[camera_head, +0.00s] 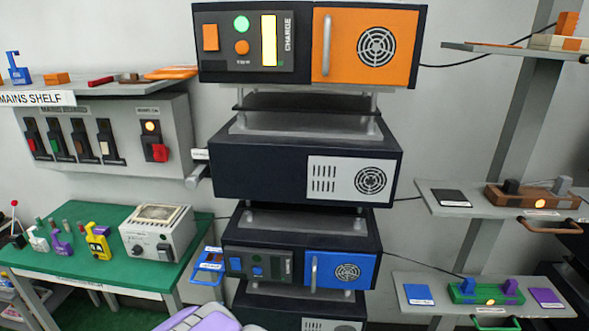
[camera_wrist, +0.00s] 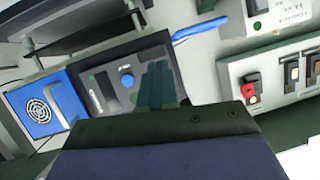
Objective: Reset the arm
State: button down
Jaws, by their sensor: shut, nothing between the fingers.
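My gripper (camera_wrist: 160,84) shows in the wrist view as dark teal fingers, closed together and empty. Its tips overlap the dark control panel of a blue-doored unit, and I cannot tell how far apart they are. In the head view that unit has a blue door (camera_head: 340,271) with a fan grille and a dark panel (camera_head: 258,265) with blue controls. The mains board (camera_head: 108,139) on the left wall has several levers and a separate red switch (camera_head: 155,151) under a lit lamp. In the wrist view the board (camera_wrist: 278,75) is at the right.
An orange-doored charge unit (camera_head: 366,46) tops the central stack. A green table (camera_head: 95,262) at left holds a beige meter (camera_head: 158,235) and small coloured fixtures. Shelves at right carry a brown lever block (camera_head: 532,197) and a green one (camera_head: 486,291). A blue tray (camera_head: 208,267) juts left of the stack.

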jog(key=s+d+r+n+g+y, duration=0.1)
jog(key=s+d+r+g+y, duration=0.15)
jog(key=d+r+g, duration=0.2)
jog(key=s+d+r+n+g+y, duration=0.1)
jog(key=s+d+r+g, duration=0.25)
jog(key=d+r, duration=0.2)
jog(key=s+d+r+g+h, duration=0.2)
jog(key=s+d+g, duration=0.1)
jog(key=s+d, duration=1)
jog(key=s+d+r+g+h, duration=0.2)
jog(key=s+d+g, duration=0.2)
jog(key=s+d, duration=0.9)
jog(key=s, duration=0.4)
jog(key=shift+r+m, duration=0.2)
jog(key=shift+m, duration=0.2)
jog(key=shift+d, duration=0.25)
